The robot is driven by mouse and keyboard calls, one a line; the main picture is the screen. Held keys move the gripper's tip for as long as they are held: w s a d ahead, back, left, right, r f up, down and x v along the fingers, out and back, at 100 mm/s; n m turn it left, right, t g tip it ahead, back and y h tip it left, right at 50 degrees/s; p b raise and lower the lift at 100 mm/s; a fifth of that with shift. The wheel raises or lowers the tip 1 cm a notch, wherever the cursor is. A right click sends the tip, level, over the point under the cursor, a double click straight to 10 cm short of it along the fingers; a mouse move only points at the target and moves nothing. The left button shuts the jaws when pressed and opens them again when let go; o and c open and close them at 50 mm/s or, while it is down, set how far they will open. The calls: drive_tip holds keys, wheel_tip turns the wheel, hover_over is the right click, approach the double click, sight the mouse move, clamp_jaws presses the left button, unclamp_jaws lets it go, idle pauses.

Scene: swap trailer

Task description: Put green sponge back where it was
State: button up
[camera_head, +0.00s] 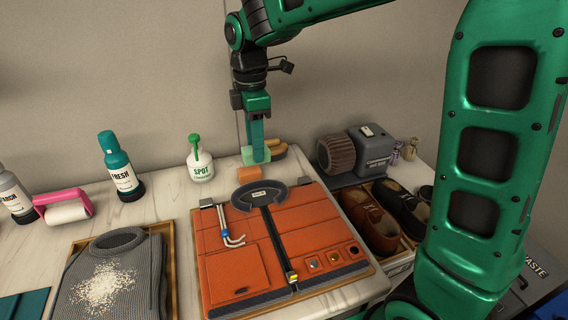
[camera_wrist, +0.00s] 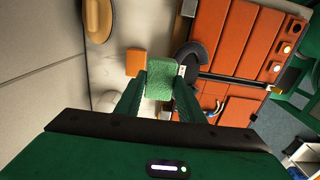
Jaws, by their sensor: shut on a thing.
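The green sponge (camera_wrist: 161,79) is a pale green block between my gripper's two fingers (camera_wrist: 160,93) in the wrist view. My gripper (camera_head: 257,150) is shut on it and points down at the back of the counter in the head view, where the fingers partly hide the sponge. An orange block (camera_head: 250,173), looking like another sponge, is just below and beside the green one. It also shows to the left of the sponge in the wrist view (camera_wrist: 136,62). I cannot tell whether the green sponge touches the counter or the orange block.
An orange folded garment (camera_head: 230,250) on a board lies in front. A spot cleaner bottle (camera_head: 200,160) stands left, a teal Fresh bottle (camera_head: 120,165) farther left. A tan-handled brush (camera_head: 274,148) lies close behind. A grey machine (camera_head: 371,148) and boxed shoes (camera_head: 372,222) are right.

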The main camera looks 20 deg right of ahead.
drive_tip(key=w+d+f, duration=0.2)
drive_tip(key=d, duration=0.1)
drive_tip(key=w+d+f, duration=0.2)
drive_tip(key=d, duration=0.1)
drive_tip(key=w+d+f, duration=0.1)
drive_tip(key=d+f, duration=0.1)
drive_tip(key=d, duration=0.1)
drive_tip(key=shift+w+d+f, duration=0.3)
drive_tip(key=shift+w+d, duration=0.1)
drive_tip(key=shift+f, duration=2.05)
drive_tip(key=o, duration=1)
drive_tip(key=shift+f, duration=0.1)
